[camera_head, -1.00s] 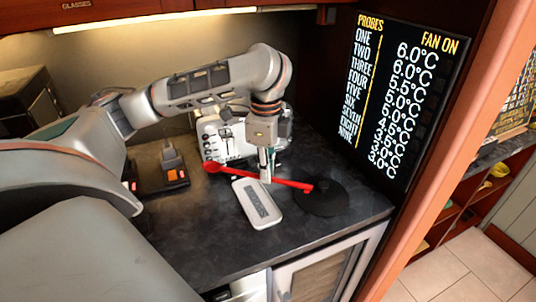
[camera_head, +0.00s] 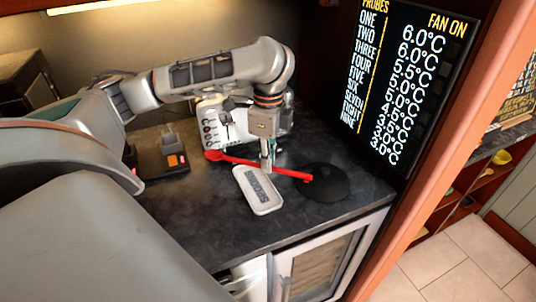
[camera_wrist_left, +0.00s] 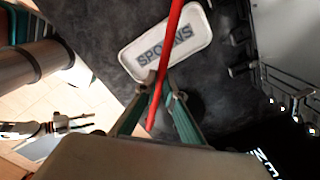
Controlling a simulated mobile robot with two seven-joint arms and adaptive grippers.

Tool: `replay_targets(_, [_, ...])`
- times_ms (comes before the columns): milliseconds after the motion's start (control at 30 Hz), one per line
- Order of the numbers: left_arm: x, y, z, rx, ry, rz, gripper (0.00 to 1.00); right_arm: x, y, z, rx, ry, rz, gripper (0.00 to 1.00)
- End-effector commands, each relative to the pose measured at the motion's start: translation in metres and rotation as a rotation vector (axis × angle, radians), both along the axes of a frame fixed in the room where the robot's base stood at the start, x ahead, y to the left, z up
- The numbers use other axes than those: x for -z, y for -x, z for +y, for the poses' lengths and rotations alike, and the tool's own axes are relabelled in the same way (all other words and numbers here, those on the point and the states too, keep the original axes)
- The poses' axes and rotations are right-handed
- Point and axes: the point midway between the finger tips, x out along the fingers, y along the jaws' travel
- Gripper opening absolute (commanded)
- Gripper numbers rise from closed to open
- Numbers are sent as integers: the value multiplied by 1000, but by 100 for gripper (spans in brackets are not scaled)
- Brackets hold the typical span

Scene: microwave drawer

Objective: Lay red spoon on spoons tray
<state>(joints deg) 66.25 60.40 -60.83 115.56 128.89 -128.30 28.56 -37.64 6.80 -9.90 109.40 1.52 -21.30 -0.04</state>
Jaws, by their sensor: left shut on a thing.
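The red spoon (camera_head: 240,160) is a long red bar with a rounded end at the left; it also shows in the left wrist view (camera_wrist_left: 170,45). My left gripper (camera_head: 268,166) is shut on its handle, and in the left wrist view (camera_wrist_left: 158,97) the fingertips close around it. The spoons tray (camera_head: 264,204) is white with a grey lettered inside and lies on the dark counter just below the spoon. In the left wrist view the spoon crosses over the tray (camera_wrist_left: 196,44). I cannot tell how high the spoon is.
A round black disc (camera_head: 328,186) lies right of the tray, near the spoon's right end. A white machine (camera_head: 222,126) stands behind the gripper. A dark device with orange lights (camera_head: 165,160) sits left. A display panel (camera_head: 405,80) stands at right. The counter front is clear.

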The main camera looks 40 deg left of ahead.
Motion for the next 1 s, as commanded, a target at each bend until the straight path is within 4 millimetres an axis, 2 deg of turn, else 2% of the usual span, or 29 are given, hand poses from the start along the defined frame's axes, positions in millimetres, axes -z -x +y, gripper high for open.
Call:
replay_targets(600, [53, 0, 0, -1, -1, 1, 0, -3, -3, 0, 1, -1, -6, 40])
replay_targets(1000, [60, 0, 0, 0, 0, -1, 0, -2, -3, -3, -1, 6, -5, 40])
